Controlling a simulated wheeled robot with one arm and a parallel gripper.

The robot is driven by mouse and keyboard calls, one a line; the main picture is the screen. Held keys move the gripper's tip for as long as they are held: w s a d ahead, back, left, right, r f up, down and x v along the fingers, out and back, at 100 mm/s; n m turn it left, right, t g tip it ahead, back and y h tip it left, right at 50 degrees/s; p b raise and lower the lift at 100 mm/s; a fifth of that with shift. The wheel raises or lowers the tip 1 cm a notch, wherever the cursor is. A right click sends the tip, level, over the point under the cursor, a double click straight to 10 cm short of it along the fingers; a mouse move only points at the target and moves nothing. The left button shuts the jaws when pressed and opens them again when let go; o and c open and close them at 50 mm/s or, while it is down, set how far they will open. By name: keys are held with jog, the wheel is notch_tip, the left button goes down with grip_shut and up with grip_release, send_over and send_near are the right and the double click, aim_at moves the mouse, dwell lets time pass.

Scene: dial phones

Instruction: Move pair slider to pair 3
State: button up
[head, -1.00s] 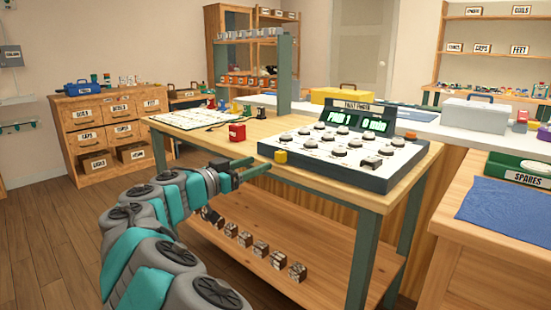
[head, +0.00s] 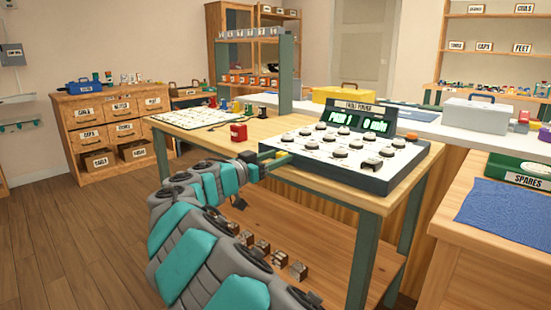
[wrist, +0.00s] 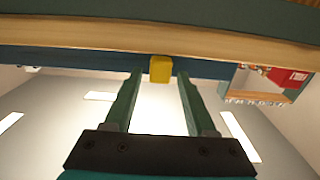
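The test console (head: 345,175) sits on the right end of the wooden bench, with a sloped white face of round dials and a green lit display (head: 360,121). The display reads "PAIR" with a digit I cannot read surely. The yellow pair slider (wrist: 160,68) is at the console's front left edge. My gripper (head: 282,160) reaches that edge from the left and hides most of the slider in the head view. In the wrist view my gripper (wrist: 160,76) is open, its fingertips either side of the slider with a gap on each side.
A red block (head: 238,132) and a white chart board (head: 193,117) lie left of the console. The bench's front edge (head: 310,185) runs just below my gripper. Several small blocks (head: 262,246) stand on the lower shelf. A side table with a blue mat (head: 510,212) is at right.

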grip_shut()
dwell(1.2)
